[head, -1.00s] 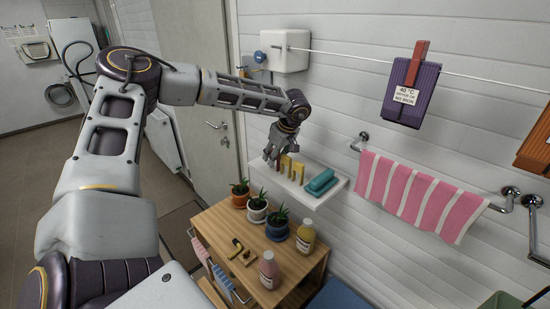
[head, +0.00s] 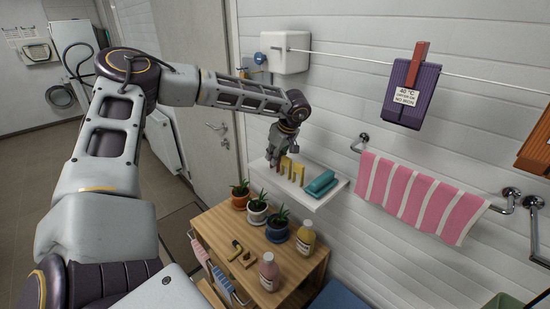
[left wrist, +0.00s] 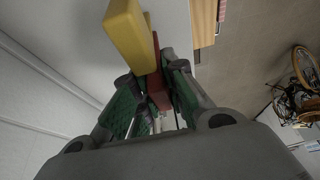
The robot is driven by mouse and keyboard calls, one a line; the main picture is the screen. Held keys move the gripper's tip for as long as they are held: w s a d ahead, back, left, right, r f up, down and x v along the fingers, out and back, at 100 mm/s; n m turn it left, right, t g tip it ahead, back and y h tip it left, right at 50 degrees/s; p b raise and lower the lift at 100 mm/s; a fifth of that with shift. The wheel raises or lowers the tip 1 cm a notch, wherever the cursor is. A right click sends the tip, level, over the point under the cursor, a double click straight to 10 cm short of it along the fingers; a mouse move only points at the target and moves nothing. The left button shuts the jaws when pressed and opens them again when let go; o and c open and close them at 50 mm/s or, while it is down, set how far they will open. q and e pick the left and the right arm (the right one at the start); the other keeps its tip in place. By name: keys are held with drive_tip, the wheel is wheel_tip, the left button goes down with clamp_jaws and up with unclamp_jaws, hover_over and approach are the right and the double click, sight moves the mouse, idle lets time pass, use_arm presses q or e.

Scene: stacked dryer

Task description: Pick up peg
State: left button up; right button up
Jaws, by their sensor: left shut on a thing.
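My left gripper (head: 277,162) is at the left end of a white wall shelf (head: 322,196). In the left wrist view its green-padded fingers (left wrist: 152,100) are shut on a red peg (left wrist: 158,90). The red peg stands out only faintly in the head view, mostly covered by the fingers. Several yellow pegs (head: 298,174) stand upright on the shelf just right of the gripper. One yellow peg (left wrist: 130,35) shows very near the red one in the left wrist view; I cannot tell if they touch. My right gripper is not in view.
A teal object (head: 321,184) lies at the shelf's right end. Below stands a wooden table (head: 222,226) with potted plants (head: 257,206) and bottles (head: 269,272). A striped towel (head: 420,196) hangs at right, and a purple peg bag (head: 408,95) hangs above it.

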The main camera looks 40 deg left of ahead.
use_arm(q)
drive_tip(key=shift+r, duration=0.1)
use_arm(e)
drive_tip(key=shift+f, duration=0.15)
use_arm(q)
drive_tip(key=shift+s+r, duration=0.1)
wheel_tip(320, 180, up, 6)
drive_tip(key=shift+f+b, duration=0.1)
drive_tip(key=shift+b, duration=0.85)
drive_tip(key=shift+s+r, duration=0.2)
drive_tip(key=shift+r, duration=0.05)
drive_tip(key=s+a+b, duration=0.1)
drive_tip(key=s+b, duration=0.4)
drive_tip(key=s, duration=1.4)
drive_tip(key=shift+a, duration=0.3)
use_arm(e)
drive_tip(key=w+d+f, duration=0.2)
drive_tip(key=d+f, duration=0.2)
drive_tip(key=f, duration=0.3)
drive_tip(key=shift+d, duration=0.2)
use_arm(q)
drive_tip(key=shift+s, duration=0.1)
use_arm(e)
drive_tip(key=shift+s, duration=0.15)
